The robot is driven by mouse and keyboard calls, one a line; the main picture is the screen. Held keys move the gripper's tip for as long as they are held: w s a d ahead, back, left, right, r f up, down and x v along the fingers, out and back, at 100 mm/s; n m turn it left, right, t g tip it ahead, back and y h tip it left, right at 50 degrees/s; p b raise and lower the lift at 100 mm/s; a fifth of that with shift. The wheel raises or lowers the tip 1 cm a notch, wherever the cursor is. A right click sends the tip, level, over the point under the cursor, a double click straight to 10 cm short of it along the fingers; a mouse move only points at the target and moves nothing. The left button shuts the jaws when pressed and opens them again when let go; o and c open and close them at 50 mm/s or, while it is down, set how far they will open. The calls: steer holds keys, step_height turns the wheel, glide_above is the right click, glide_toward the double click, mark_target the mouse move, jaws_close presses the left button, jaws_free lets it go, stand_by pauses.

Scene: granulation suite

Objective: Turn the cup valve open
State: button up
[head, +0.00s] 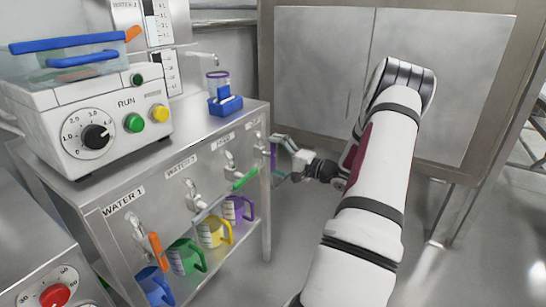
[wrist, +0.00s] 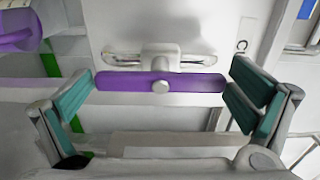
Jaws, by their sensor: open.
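The cup valve's purple lever handle (wrist: 125,82) is on a white valve body (wrist: 161,55) mounted on a pale panel. In the wrist view it lies across the picture, between the two teal finger pads and apart from them. In the head view the purple handle (head: 274,156) stands roughly upright at the right end of the cabinet front, partly hidden. My gripper (head: 288,157) is open around it there; its fingers also show in the wrist view (wrist: 162,84). Nothing is held.
The steel cabinet (head: 125,187) carries other valves, including an orange handle (head: 155,250) and a green handle (head: 245,180). Blue, green (head: 186,257), yellow and purple jugs stand below. A control unit (head: 95,115) and blue holder (head: 226,105) are on top. Open floor lies to the right.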

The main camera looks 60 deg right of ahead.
steer(key=s, duration=1.1)
steer(key=shift+s+d, duration=0.4)
steer(key=shift+d, duration=0.05)
